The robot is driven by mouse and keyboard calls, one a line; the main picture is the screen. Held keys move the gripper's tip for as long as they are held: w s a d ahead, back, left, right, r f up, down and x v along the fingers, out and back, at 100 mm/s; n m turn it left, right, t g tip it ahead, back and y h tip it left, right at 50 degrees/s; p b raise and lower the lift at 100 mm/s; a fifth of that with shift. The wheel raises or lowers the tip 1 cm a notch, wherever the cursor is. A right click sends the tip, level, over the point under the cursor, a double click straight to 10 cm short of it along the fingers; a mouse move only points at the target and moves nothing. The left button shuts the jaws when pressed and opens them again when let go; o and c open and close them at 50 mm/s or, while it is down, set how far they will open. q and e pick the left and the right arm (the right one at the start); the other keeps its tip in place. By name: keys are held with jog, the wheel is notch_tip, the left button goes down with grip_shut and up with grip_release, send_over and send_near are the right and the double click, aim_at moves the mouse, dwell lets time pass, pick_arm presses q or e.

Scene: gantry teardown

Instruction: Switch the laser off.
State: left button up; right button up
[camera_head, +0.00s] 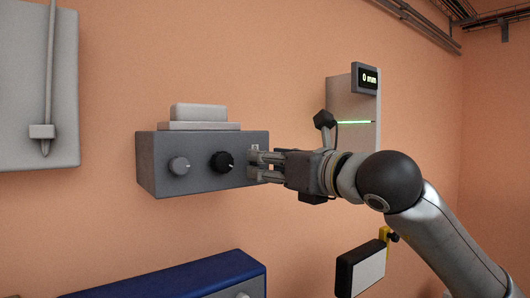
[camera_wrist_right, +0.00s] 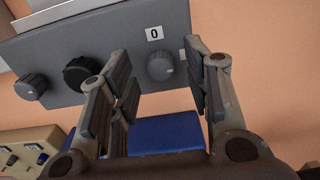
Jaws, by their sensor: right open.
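A grey control box (camera_head: 205,178) is on the orange wall, with a grey knob (camera_head: 179,166) at left and a black knob (camera_head: 222,161) in the middle. In the right wrist view, a third, grey knob (camera_wrist_right: 160,66) sits under a white label reading 0 (camera_wrist_right: 154,33). My right gripper (camera_head: 258,167) is open at the box's right end. Its fingers (camera_wrist_right: 157,50) stand either side of the third knob; I cannot tell whether they touch it. In the head view the gripper hides this knob. A bright green line (camera_head: 356,122) shows on a grey panel (camera_head: 352,105). My left gripper is out of view.
A small display (camera_head: 368,79) reads 0 mm above the panel, and a black piece (camera_head: 324,119) sits by the line. Below are a blue box (camera_head: 215,275) and a black-framed block (camera_head: 361,270). A grey plate (camera_head: 30,90) hangs at left.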

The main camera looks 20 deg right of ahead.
jog(key=shift+x, duration=0.95)
jog(key=shift+c, duration=0.3)
grip_shut()
